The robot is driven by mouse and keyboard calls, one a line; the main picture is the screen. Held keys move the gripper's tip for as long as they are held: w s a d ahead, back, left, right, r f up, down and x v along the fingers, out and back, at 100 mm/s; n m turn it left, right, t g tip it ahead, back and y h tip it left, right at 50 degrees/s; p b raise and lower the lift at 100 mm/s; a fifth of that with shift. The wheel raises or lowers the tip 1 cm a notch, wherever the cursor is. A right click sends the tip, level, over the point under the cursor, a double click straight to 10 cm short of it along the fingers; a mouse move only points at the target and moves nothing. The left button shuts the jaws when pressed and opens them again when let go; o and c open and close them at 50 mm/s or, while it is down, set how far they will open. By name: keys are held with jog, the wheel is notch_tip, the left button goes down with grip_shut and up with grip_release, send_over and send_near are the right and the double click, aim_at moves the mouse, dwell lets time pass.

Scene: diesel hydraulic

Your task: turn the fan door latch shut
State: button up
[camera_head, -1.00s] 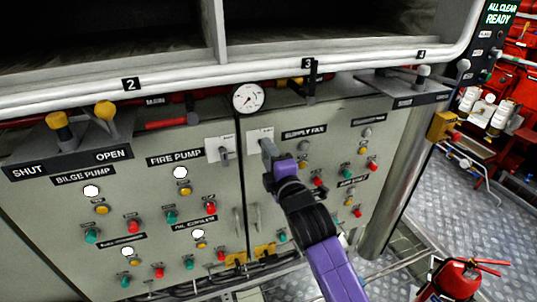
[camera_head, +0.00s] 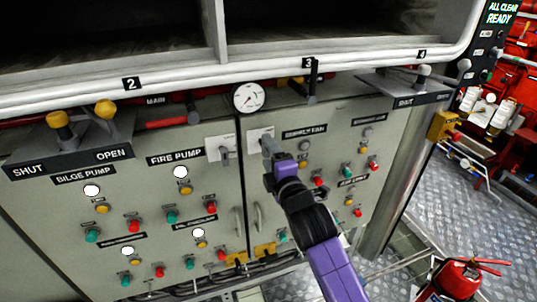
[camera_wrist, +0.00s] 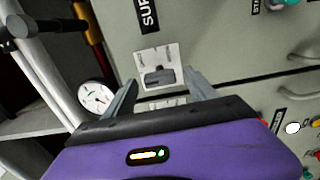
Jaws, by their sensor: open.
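The fan door latch (camera_wrist: 160,76) is a short grey handle on a white plate (camera_wrist: 150,54), on the door labelled SUPPLY FAN (camera_head: 305,132). In the wrist view the handle lies roughly parallel to the seam between the doors. My gripper (camera_wrist: 161,93) is open, with one finger on each side of the latch in that view. I cannot tell whether either finger touches it.
A round gauge (camera_head: 249,97) sits above the seam. Buttons and lamps cover both doors. A lever (camera_head: 311,82) stands above the fan door. A red extinguisher (camera_head: 460,279) stands at lower right.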

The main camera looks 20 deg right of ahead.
jog(key=s+b, duration=0.1)
jog(key=s, duration=0.6)
jog(key=shift+s, duration=0.25)
jog(key=s+b, duration=0.1)
jog(key=s, duration=0.7)
jog(key=shift+b, duration=0.3)
dwell(0.5)
jog(key=s+f+m+g, duration=0.1)
jog(key=s+f+m, duration=0.3)
jog(key=s, duration=0.8)
jog(key=s+f+m+g, duration=0.1)
jog(key=s+f+m, duration=0.3)
jog(key=s+m, duration=0.4)
jog(key=s+f+m+g, duration=0.1)
jog(key=s+f+m, duration=0.3)
jog(key=s, duration=1.3)
jog(key=shift+s+f+m, duration=0.15)
jog(key=shift+s+m, duration=0.05)
jog(key=shift+m, duration=0.9)
